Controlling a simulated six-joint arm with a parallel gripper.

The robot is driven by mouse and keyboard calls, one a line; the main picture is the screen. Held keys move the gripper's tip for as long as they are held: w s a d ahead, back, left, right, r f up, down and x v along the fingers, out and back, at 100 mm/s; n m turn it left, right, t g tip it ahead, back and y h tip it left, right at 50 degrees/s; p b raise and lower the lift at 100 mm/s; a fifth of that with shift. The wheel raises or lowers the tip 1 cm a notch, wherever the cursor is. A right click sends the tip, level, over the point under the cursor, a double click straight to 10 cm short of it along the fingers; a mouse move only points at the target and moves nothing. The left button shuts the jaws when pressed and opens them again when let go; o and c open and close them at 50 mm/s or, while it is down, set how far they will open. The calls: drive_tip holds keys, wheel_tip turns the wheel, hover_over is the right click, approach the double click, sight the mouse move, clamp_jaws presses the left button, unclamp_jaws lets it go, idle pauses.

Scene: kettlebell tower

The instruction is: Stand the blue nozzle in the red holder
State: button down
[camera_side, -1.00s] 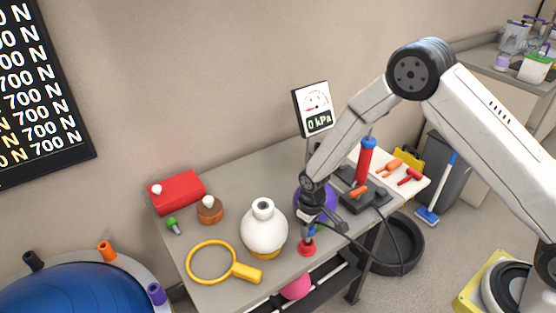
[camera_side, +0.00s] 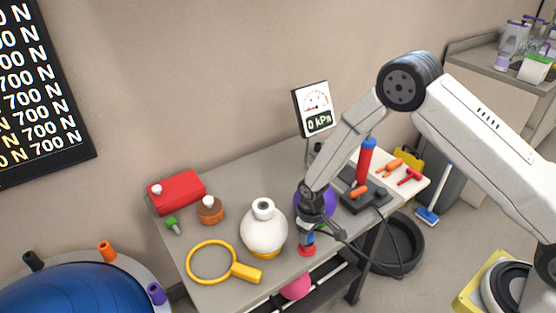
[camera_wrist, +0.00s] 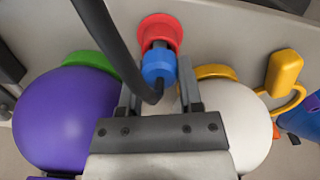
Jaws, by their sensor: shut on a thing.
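The blue nozzle (camera_wrist: 158,66) is a short blue piece with a black hose on its near end, and my gripper (camera_wrist: 158,88) is shut on it. In the side view the nozzle (camera_side: 310,239) is a small blue patch below my gripper (camera_side: 318,228). The red holder (camera_side: 306,251) stands on the table near the front edge, directly under the nozzle. In the wrist view the red holder (camera_wrist: 160,27) shows just beyond the nozzle, with a dark part between them. I cannot tell whether the nozzle is seated in it.
A white kettlebell (camera_side: 264,230) and a purple kettlebell (camera_wrist: 66,120) stand close on either side of my gripper. A yellow magnifier-like ring (camera_side: 212,262) lies at the front left. A gauge (camera_side: 316,107) reads 0 kPa. The black hose (camera_wrist: 110,40) loops nearby.

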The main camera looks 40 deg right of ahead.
drive_tip(key=shift+f, duration=0.25)
unclamp_jaws()
drive_tip(key=c, duration=0.3)
drive_tip(key=shift+c, duration=0.2)
drive_tip(key=shift+r, duration=0.1)
drive_tip(key=shift+r, duration=3.4)
